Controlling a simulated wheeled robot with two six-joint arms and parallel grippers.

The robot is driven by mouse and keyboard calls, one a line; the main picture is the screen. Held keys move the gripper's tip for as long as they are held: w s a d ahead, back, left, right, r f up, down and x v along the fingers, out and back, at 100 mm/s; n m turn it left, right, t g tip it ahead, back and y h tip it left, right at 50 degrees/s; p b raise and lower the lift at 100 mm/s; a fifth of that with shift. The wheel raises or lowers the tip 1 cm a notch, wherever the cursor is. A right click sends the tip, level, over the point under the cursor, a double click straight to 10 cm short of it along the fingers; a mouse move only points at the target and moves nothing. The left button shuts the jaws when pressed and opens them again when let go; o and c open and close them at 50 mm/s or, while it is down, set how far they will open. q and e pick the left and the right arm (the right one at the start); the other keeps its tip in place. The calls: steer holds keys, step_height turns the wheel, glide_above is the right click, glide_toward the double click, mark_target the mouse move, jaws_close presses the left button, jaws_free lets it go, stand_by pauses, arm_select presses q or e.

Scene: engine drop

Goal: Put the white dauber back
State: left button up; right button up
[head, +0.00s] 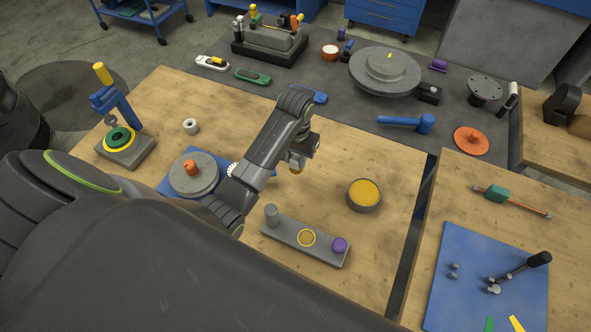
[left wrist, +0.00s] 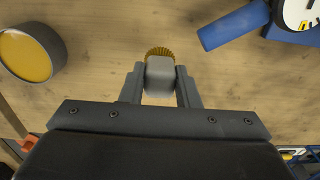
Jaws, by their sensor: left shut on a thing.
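My left gripper (head: 298,160) is shut on a small pale piece with a golden ribbed end, which looks like the white dauber (head: 296,168), held above the wooden table. In the left wrist view the dauber (left wrist: 159,72) sits between the two fingertips (left wrist: 160,88), its golden end showing past them. A grey rack (head: 285,238) lies below and in front of the gripper. My right gripper is out of view.
A round tin of yellow stuff (head: 364,194) stands right of the gripper. A grey disc with an orange knob (head: 192,172) sits on a blue mat at left. A blue clamp stand (head: 118,110) is further left. The table between gripper and rack is clear.

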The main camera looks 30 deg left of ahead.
mark_target(296, 169)
arm_select(q)
steer(key=shift+f, duration=0.7)
step_height(296, 169, down, 2)
steer(key=shift+s+f+p, duration=0.1)
steer(key=shift+p, duration=0.25)
steer(key=shift+f, duration=0.65)
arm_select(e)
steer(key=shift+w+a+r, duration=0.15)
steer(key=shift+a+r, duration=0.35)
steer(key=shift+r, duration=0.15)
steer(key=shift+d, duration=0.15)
arm_select(q)
steer(key=o, duration=0.9)
steer(key=shift+f, duration=0.1)
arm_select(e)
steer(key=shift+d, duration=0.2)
